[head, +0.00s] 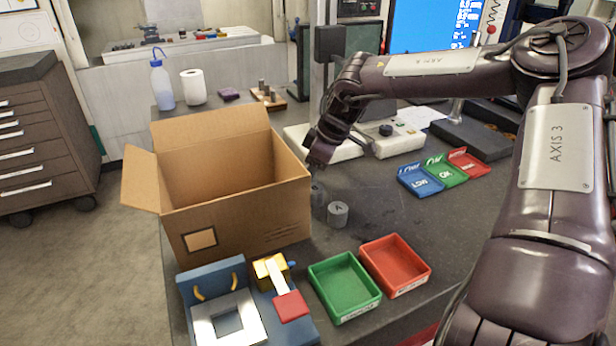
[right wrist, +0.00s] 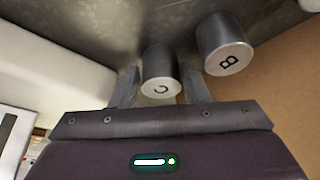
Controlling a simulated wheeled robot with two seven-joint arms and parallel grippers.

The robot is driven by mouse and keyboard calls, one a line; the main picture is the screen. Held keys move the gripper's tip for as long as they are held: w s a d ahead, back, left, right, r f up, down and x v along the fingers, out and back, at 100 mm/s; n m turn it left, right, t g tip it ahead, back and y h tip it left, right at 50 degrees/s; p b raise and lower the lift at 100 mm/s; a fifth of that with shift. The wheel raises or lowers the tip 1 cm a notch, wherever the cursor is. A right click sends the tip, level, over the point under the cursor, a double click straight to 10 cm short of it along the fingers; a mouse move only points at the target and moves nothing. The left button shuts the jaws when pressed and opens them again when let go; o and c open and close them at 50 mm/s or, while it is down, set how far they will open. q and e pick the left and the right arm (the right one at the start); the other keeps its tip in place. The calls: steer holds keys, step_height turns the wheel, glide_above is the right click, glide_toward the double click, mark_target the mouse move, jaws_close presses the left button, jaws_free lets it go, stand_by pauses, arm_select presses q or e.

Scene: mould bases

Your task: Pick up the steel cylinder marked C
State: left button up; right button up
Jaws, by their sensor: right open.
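The steel cylinder marked C (right wrist: 160,89) stands between the two fingers of my right gripper (right wrist: 157,72) in the right wrist view. The fingers are open, one on each side of it, and a gap seems to remain. The steel cylinder marked B (right wrist: 227,58) stands just to the right, outside the right finger. In the head view my right gripper (head: 318,162) points down by the cardboard box's right side. The cylinder marked A (head: 338,212) stands in front of it. Another grey cylinder (head: 318,192) is partly visible; its mark cannot be read. My left gripper is out of view.
The open cardboard box (head: 278,216) stands close to the left of the cylinders. A green tray (head: 344,287) and a red tray (head: 395,266) lie in front. Small labelled trays (head: 445,174) lie to the right. Bare tabletop lies between them.

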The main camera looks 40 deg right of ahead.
steer(key=shift+c, duration=0.2)
jaws_close()
steer(key=shift+r, duration=0.1)
